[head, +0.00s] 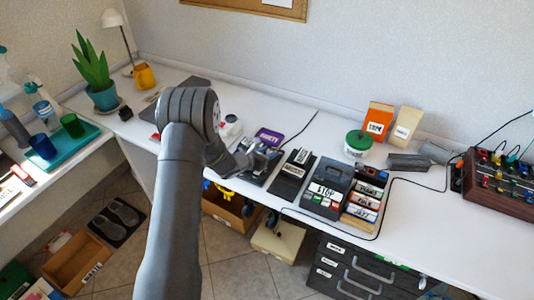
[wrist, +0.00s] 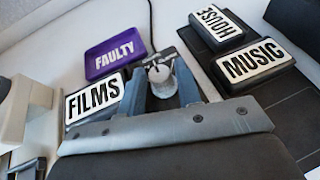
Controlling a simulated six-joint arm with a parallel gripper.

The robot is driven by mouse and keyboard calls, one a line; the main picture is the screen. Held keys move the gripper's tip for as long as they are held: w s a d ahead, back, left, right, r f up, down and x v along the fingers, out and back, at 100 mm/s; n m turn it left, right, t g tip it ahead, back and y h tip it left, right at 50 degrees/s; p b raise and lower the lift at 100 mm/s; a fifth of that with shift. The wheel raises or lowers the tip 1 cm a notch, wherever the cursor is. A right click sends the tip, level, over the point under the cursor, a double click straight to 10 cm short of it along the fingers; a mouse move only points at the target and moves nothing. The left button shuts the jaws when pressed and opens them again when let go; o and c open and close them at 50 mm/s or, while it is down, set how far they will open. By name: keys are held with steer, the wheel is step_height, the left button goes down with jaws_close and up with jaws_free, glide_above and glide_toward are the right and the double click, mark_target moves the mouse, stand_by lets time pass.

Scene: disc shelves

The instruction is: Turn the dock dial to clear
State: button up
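In the wrist view a small grey round knob (wrist: 160,72), which looks like the dock dial, stands between the two fingers of my gripper (wrist: 160,80). The fingers are apart, one on each side of the knob. I cannot tell whether they touch it. The knob's lower part and any marks around it are hidden by the gripper. In the head view my gripper (head: 258,160) is low over a dark unit (head: 262,173) on the white bench, and the knob cannot be made out there.
A FILMS label block (wrist: 94,103) is close left of the fingers. A purple FAULTY tray (wrist: 115,52) lies behind. MUSIC (wrist: 254,63) and HOUSE (wrist: 216,24) blocks sit on a dark rack at right.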

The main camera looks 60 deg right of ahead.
jaws_close()
steer(key=shift+w+m+g, duration=0.1)
steer(key=shift+m+g, duration=0.2)
steer(key=shift+g, duration=0.1)
steer(key=m+g, duration=0.1)
steer(key=m+g+y, duration=0.2)
steer(key=m+g, duration=0.1)
steer(key=shift+w+d, duration=0.15)
steer(key=shift+w, duration=0.15)
steer(key=shift+w+d+m+g+y, duration=0.1)
steer(key=shift+d+m+g+y, duration=0.05)
steer(key=shift+m+g+y, duration=1.7)
steer(key=shift+m+y, duration=0.25)
steer(key=shift+m, duration=0.1)
jaws_free()
